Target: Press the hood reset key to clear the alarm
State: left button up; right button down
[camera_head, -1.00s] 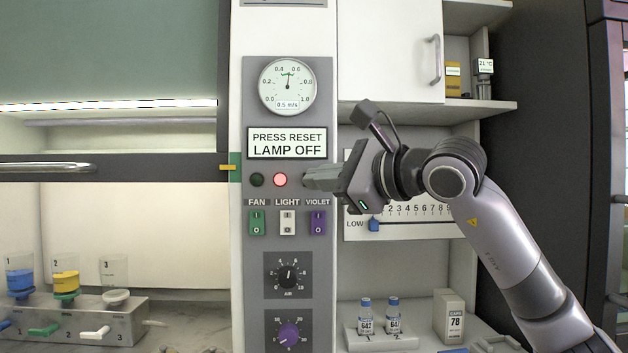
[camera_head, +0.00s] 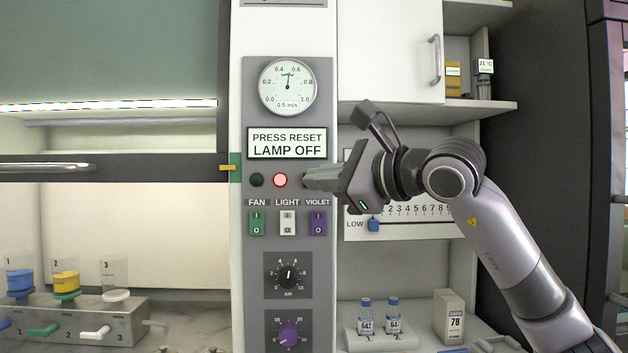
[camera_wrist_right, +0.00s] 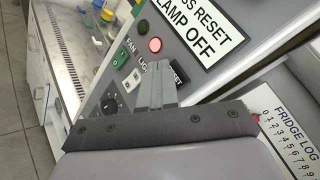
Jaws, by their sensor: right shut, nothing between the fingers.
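The grey control panel (camera_head: 287,155) carries a sign (camera_head: 287,144) reading "PRESS RESET LAMP OFF". Below it a red lamp (camera_head: 280,180) is lit beside a dark green lamp (camera_head: 257,180). My right gripper (camera_head: 307,178) is shut and empty, its fingertips at the panel just right of the red lamp. The reset key is hidden behind the fingers in the head view. My left gripper is not in view.
Fan (camera_head: 257,223), light (camera_head: 288,223) and violet (camera_head: 319,223) switches sit just below the fingers. The air dial (camera_head: 288,274) is lower down. The fridge log board (camera_head: 410,225) and shelf with vials (camera_head: 365,315) lie to the right, under my arm.

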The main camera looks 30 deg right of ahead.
jog(key=shift+w+d, duration=0.15)
jog(key=shift+w, duration=0.15)
jog(key=shift+w+d, duration=0.2)
jog(key=shift+w, duration=0.1)
dwell(0.7)
jog(key=shift+s, duration=0.1)
jog(key=shift+s+a, duration=0.4)
jog(key=shift+s, duration=0.15)
dwell(0.3)
jog(key=s+a, duration=0.1)
jog(key=s, duration=0.2)
jog(key=s+a, duration=0.1)
jog(key=shift+s+a+b, duration=0.15)
jog(key=shift+a+b, duration=0.15)
jog(key=shift+b, duration=0.05)
dwell(0.8)
